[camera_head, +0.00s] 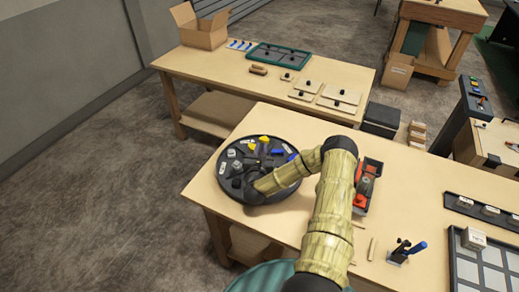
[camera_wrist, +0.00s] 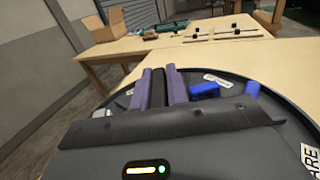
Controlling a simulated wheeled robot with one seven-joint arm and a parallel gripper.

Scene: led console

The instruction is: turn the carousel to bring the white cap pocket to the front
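The carousel (camera_head: 227,190) is a round black turntable near the left end of the front table. It carries small yellow parts (camera_head: 264,139) at the back, blue parts (camera_head: 291,157) at the right, and grey-white parts (camera_head: 237,165) at the left. I cannot tell which of these is the white cap. My gripper (camera_head: 254,182) is low over the carousel's front part, and my arm hides its right front. In the wrist view, two purple fingers (camera_wrist: 159,88) stand close together with something black between them. A blue block (camera_wrist: 204,90) lies just right of them.
A red-and-black device (camera_head: 368,185) stands right of my arm. A tray with pale squares (camera_head: 455,265) and a blue-handled tool (camera_head: 417,248) are farther right. The rear table holds an open cardboard box (camera_head: 200,28) and a green tray (camera_head: 280,57).

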